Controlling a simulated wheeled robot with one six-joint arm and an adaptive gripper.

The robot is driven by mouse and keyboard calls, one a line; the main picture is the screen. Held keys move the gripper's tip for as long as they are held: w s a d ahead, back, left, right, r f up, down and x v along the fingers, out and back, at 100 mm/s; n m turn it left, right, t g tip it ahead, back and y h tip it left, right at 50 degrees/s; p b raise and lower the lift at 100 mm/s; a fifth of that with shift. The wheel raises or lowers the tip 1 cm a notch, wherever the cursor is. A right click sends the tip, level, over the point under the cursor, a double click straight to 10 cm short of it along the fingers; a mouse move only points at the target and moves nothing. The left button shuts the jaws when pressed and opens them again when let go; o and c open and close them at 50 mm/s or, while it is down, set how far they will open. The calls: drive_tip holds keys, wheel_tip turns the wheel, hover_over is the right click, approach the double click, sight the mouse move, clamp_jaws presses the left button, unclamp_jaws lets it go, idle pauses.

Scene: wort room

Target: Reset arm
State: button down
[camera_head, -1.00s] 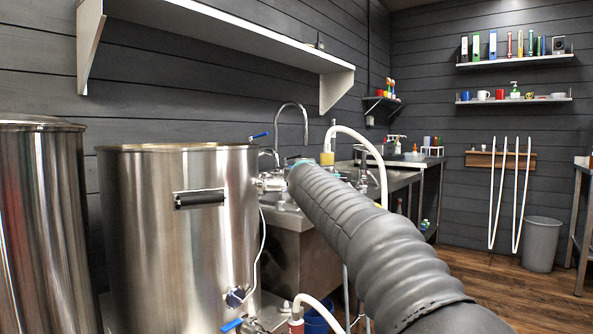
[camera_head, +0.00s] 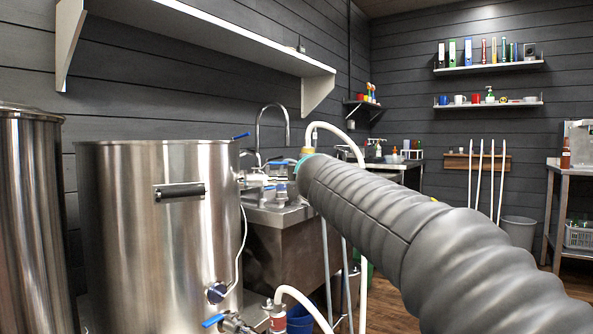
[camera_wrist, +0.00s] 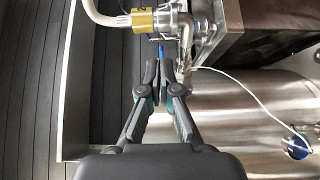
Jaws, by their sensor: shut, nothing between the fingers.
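My arm, in a ribbed grey sleeve, reaches from the lower right towards the sink area in the head view. The gripper itself is not clearly visible there, hidden at the sleeve's far end. In the wrist view my gripper (camera_wrist: 160,82) is shut and empty, its two dark fingers brought together at the tips. Beyond the tips are a blue lever (camera_wrist: 162,53) and metal fittings. A brass-coloured fitting (camera_wrist: 145,19) with a white hose lies past them at the top. I cannot tell whether the fingers touch any of these.
A steel kettle (camera_head: 150,245) stands left of my arm, with another vessel (camera_head: 30,220) at the far left. A steel sink (camera_head: 275,245) is behind the sleeve. A wall shelf (camera_head: 215,40) hangs above. A rack table (camera_head: 562,200) stands at right. Some wooden floor (camera_head: 390,305) is clear.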

drive_tip(key=s+d+f+m+g+h, duration=0.2)
drive_tip(key=s+d+f+m+g, duration=0.25)
drive_tip(key=f, duration=0.65)
drive_tip(key=s+d+f+m+g+h, duration=0.25)
drive_tip(key=s+d+f+m, duration=0.3)
drive_tip(key=f, duration=0.55)
drive_tip(key=s+d+f+m+g+p, duration=0.1)
drive_tip(key=s+d+f+m, duration=0.2)
drive_tip(key=s, duration=0.7)
drive_tip(key=s+d+f+m+g+y+p, duration=0.1)
drive_tip(key=s+d+f+m+g+p, duration=0.1)
drive_tip(key=s, duration=0.8)
drive_tip(key=s+d+f+m+g+p, duration=0.2)
drive_tip(key=s+d+f+m, duration=0.2)
drive_tip(key=s, duration=0.6)
wheel_tip(320, 180, down, 2)
drive_tip(key=shift+s+d+f+m+y, duration=0.15)
drive_tip(key=shift+s+d+m+y, duration=0.25)
drive_tip(key=shift+d, duration=0.4)
